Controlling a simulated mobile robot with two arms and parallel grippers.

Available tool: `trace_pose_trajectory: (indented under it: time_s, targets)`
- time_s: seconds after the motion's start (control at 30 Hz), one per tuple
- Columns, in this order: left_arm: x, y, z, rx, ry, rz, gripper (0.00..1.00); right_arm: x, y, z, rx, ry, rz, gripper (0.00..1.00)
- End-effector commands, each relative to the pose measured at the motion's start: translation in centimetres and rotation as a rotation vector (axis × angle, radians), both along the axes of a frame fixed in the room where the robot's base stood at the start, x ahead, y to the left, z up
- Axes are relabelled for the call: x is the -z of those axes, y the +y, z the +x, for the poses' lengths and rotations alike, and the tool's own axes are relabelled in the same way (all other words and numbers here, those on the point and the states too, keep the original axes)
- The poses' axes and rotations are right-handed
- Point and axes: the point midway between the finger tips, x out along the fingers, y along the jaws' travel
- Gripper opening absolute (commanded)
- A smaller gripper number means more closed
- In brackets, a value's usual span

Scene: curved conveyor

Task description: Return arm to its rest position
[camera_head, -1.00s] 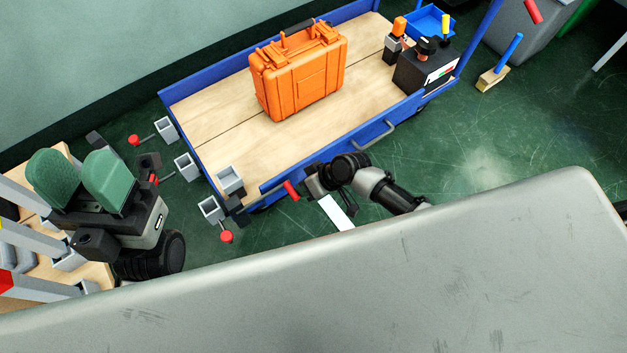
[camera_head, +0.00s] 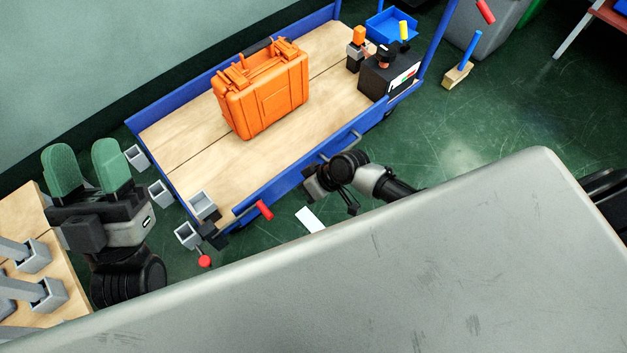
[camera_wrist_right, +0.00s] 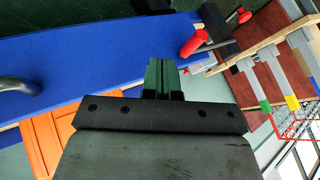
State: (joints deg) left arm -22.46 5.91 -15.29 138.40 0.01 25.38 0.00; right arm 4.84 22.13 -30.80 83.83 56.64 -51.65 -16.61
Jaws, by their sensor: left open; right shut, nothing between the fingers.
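My left gripper (camera_head: 88,167) is at the left in the head view, with its two green fingers apart and nothing between them. It is beside the wooden-topped table and left of the blue cart. My right arm's wrist and gripper body (camera_head: 318,186) are at the cart's near side. Its fingers cannot be made out in the head view. In the right wrist view, the green fingers of my right gripper (camera_wrist_right: 162,78) are together and empty, in front of the cart's blue side.
The blue cart (camera_head: 228,217) carries an orange case (camera_head: 262,95) and a black box (camera_head: 385,78) on its wooden deck. Grey square holders (camera_head: 187,235) and red knobs are at its near left end. A wooden-topped table (camera_head: 25,205) stands at left. Green floor (camera_head: 430,150) is open at right.

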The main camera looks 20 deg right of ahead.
Motion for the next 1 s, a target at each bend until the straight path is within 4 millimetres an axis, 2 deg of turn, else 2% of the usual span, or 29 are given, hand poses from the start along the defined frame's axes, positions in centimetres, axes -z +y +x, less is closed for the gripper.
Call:
trace_pose_trajectory:
  time_s: [0.1,0.33,0.5,0.77,0.87,0.97,1.0]
  targets:
    - [0.8,-0.1,1.4,-0.008,0.140,0.042,0.47,-1.4,-0.9,-0.3,-0.001,0.000,-0.003,0.00]
    - [2.9,-0.2,3.0,-0.018,0.338,0.100,0.47,-2.8,-2.1,-0.8,0.000,0.001,-0.001,0.00]
    - [3.7,-0.2,3.4,-0.021,0.398,0.116,0.47,-3.1,-2.4,-0.9,0.000,0.001,-0.001,0.00]
    - [3.9,-0.2,3.4,-0.022,0.405,0.119,0.47,-3.5,-2.1,-0.8,0.005,-0.018,0.005,0.00]
    - [3.8,-0.2,3.4,-0.022,0.405,0.119,0.47,-5.2,-0.4,-0.4,0.036,-0.123,0.027,0.00]
    - [3.8,-0.2,3.4,-0.022,0.404,0.119,0.47,-10.0,2.0,0.7,0.127,-0.353,0.083,0.00]
    - [3.8,-0.2,3.4,-0.022,0.404,0.119,0.47,-12.8,2.6,1.1,0.178,-0.467,0.111,0.00]
